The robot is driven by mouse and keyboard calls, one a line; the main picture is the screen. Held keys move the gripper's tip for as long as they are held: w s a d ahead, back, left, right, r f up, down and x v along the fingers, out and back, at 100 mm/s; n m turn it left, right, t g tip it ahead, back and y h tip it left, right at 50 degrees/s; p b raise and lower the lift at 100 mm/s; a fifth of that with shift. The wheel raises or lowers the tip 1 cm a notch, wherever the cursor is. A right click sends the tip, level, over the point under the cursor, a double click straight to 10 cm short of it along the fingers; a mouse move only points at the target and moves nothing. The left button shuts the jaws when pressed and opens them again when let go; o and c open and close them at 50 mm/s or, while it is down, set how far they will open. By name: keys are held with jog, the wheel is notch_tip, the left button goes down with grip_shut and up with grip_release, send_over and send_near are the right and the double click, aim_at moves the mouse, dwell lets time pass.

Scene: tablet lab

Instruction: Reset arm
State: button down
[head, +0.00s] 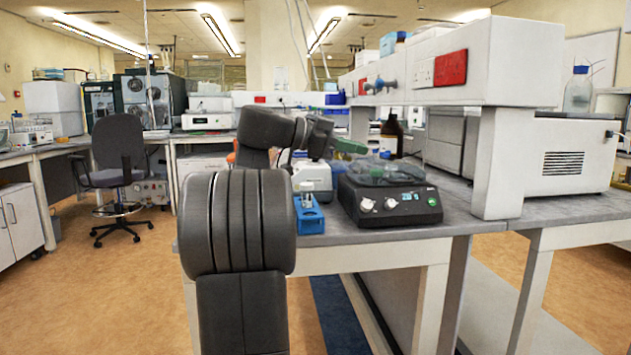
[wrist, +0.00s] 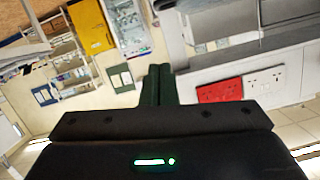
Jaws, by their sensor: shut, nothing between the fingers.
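My arm rises dark grey in the middle of the head view and bends over the bench. My gripper (head: 350,146) shows there as green fingers pointing right, above the back of the stirrer hotplate and apart from it as far as I can tell. In the wrist view the two dark green fingers (wrist: 158,85) lie side by side, shut, with nothing between them. The arm's own links hide part of the bench and the wrist.
A stirrer hotplate (head: 388,205) with a lit display stands on the bench (head: 400,233). Left of it is a blue rack (head: 309,219) with a vial. A brown bottle (head: 392,136) stands behind. A raised shelf (head: 530,60) overhangs at right. An office chair (head: 118,165) stands at left.

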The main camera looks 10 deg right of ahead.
aim_at(387, 172)
jog(key=d+f+b, duration=0.1)
jog(key=d+f, duration=0.1)
jog(key=d, duration=0.1)
jog(key=d+f+b, duration=0.1)
jog(key=d+f, duration=0.1)
jog(key=d, duration=0.1)
jog(key=d+f+b, duration=0.2)
jog(key=d, duration=0.1)
jog(key=shift+w+d+f, duration=0.3)
jog(key=shift+d+f, duration=0.05)
jog(key=shift+d, duration=0.05)
jog(key=shift+s+r, duration=0.2)
jog(key=shift+r, duration=0.05)
jog(key=shift+w, duration=0.35)
jog(key=shift+f, duration=0.1)
